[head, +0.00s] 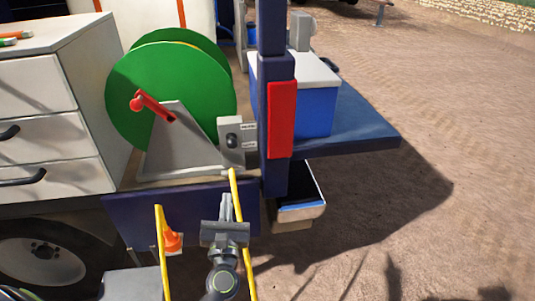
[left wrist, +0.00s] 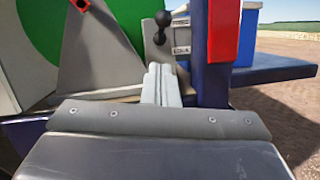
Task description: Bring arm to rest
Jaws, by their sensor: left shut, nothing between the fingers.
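My left gripper (head: 227,207) is at the lower middle of the head view, in front of the dark blue panel and between two yellow rails. Its fingers are together with nothing between them. In the left wrist view, the shut fingers (left wrist: 161,84) point toward a grey switch box (left wrist: 167,38) with a black knob. That switch box (head: 231,142) is beyond the fingertips in the head view, beside the green reel. I cannot tell the exact gap between the fingertips and the box. My right gripper is in neither view.
A green reel (head: 165,90) with a red crank stands behind. A dark blue post (head: 273,170) with a red block rises just right of the gripper. A blue box (head: 312,107) sits on a blue shelf (head: 370,130). A white drawer cabinet (head: 70,135) stands left. Open dirt ground lies right.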

